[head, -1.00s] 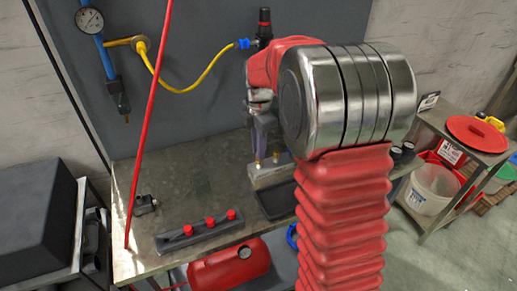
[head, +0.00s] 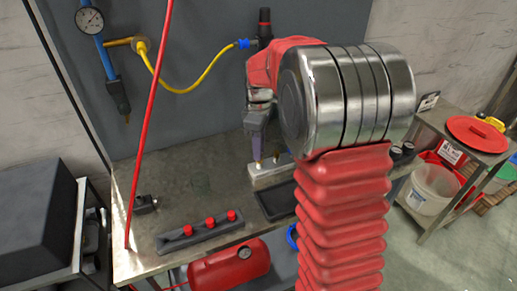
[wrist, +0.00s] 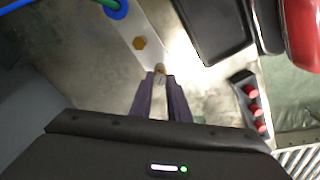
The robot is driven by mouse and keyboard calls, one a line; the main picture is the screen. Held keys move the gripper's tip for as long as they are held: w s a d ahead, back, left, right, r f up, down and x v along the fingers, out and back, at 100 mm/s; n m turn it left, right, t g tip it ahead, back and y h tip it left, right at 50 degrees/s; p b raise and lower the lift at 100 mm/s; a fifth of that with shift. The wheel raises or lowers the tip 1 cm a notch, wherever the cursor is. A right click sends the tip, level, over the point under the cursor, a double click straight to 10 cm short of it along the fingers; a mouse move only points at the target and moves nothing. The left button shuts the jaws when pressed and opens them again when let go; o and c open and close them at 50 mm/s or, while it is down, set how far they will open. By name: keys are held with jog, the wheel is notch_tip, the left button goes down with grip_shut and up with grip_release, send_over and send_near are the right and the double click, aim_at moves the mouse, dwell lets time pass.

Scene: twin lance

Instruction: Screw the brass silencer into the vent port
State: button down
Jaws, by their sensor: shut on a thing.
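My gripper (head: 257,150) is over the workbench, pointing down at a pale metal block (head: 262,181). In the wrist view its two purple-grey fingers (wrist: 160,78) close together on a small brass piece (wrist: 160,68), which looks like the silencer and is mostly hidden between the tips. The piece is at the end of the pale block (wrist: 118,23); I cannot tell whether it is seated in it or just above. A second brass hex fitting (wrist: 139,43) stands on the block beside it. I cannot make out the vent port itself.
A dark tray (head: 275,201) lies right beside the block. A dark bar with red knobs (head: 199,236) is at the bench front. A yellow hose (head: 195,83) and a gauge (head: 90,20) are on the back panel. A red hose (head: 150,120) crosses at left.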

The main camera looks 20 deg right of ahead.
jog(key=m, duration=0.3)
jog(key=shift+d, duration=0.2)
jog(key=c, duration=1.8)
grip_release()
jog(key=shift+a, duration=0.1)
jog(key=n, duration=0.5)
jog(key=shift+a+n, duration=0.1)
jog(key=shift+n, duration=0.2)
jog(key=n, duration=1.3)
jog(key=shift+a, duration=0.1)
jog(key=n, duration=0.6)
